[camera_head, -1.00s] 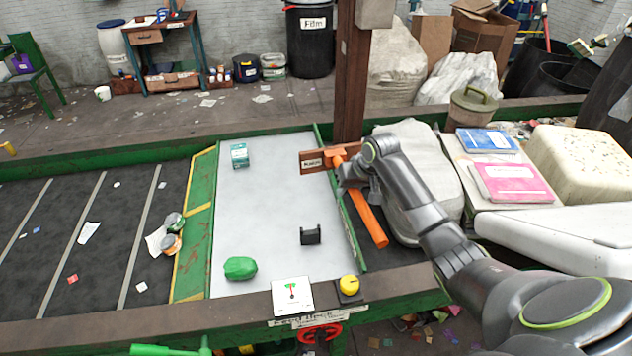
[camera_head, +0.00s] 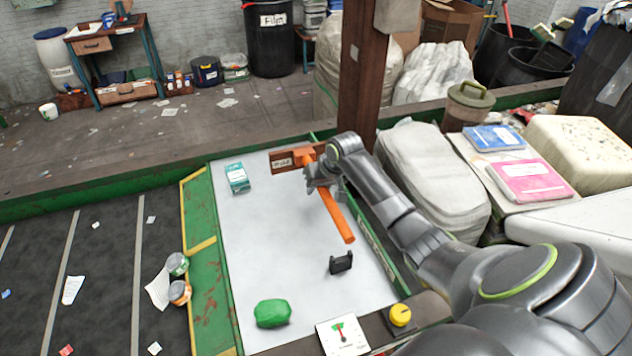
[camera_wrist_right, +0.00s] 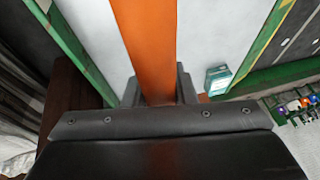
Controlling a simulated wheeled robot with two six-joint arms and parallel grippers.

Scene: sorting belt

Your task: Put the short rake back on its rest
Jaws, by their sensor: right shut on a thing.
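The short rake (camera_head: 338,218) is orange, with its handle slanting toward the lower right over the white sorting table in the head view. My right gripper (camera_head: 318,180) is shut on it near its head end, close to the sign reading "Rake" (camera_head: 284,163). The rake's orange handle (camera_wrist_right: 148,45) runs between the fingers in the right wrist view. A small black bracket (camera_head: 341,262), which looks like a rest, stands on the table below the handle's free end and apart from it. The left gripper is not in view.
On the white table (camera_head: 260,230) are a teal box (camera_head: 237,177) and a green lump (camera_head: 272,313). A brown post (camera_head: 360,90) stands behind my right gripper. A yellow knob (camera_head: 400,315) and a dial plate (camera_head: 343,336) sit on the front edge.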

